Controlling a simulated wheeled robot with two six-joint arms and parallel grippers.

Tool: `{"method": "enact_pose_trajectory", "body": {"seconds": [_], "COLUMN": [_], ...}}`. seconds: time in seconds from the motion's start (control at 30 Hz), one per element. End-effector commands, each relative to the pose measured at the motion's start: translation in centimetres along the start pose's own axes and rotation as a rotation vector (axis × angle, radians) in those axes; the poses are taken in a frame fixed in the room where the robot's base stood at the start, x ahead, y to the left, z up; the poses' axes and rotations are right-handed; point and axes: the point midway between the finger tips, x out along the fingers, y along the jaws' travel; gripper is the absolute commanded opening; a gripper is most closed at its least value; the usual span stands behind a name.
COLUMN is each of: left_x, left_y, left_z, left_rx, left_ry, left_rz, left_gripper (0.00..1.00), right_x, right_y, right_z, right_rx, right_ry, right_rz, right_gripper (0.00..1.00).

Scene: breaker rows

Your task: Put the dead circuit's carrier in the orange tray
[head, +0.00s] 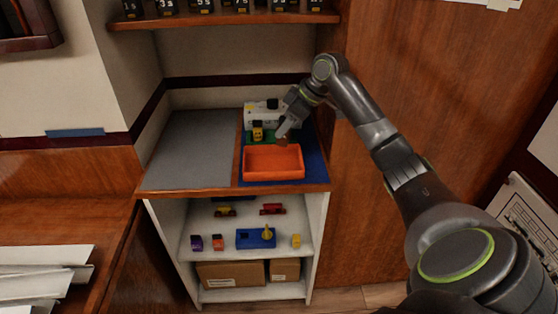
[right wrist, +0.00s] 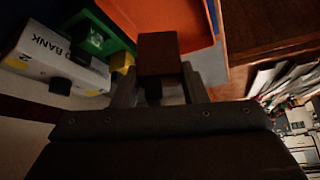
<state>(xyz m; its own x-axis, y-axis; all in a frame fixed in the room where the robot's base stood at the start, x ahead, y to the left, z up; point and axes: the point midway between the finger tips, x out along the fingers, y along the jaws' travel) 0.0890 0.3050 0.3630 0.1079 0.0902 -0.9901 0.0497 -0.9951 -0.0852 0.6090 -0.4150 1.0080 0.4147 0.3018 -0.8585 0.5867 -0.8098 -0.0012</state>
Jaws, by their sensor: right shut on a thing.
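The orange tray (head: 273,175) sits at the front of the blue mat on the counter; it also shows in the right wrist view (right wrist: 170,18). My right gripper (head: 283,134) is over the tray's back edge. It is shut on a small dark brown block (right wrist: 158,52), which I take for a carrier; in the head view the block (head: 282,142) is small and dark. A white bank unit (head: 262,106) stands behind the tray, with lettering in the right wrist view (right wrist: 42,62). A yellow piece (head: 257,132) stands at its front. My left gripper is out of view.
A green piece (right wrist: 108,30) lies between the bank unit and the tray. A grey mat (head: 190,150) left of the tray is bare. A shelf above (head: 220,20) holds several dark numbered blocks. Shelves below hold small coloured toys and cardboard boxes (head: 230,273).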

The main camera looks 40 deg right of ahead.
Motion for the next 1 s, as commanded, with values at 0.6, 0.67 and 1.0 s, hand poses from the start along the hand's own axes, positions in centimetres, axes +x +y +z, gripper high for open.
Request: {"method": "enact_pose_trajectory", "body": {"seconds": [0.6, 0.67, 1.0], "left_x": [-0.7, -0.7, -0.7], "left_y": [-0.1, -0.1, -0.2], "left_z": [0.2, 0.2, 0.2], "left_rx": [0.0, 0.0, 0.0], "left_ry": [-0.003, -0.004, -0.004], "left_rz": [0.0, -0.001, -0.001], "left_gripper": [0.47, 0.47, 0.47], "right_x": [6.5, 6.6, 6.8], "right_y": [-0.1, -0.1, -0.1], "right_z": [3.9, 4.0, 4.1], "right_rx": [-0.001, -0.002, -0.002], "right_ry": [-0.001, -0.001, -0.001], "right_rz": [-0.001, 0.0, 0.0], "right_gripper": [0.07, 0.07, 0.46]}}
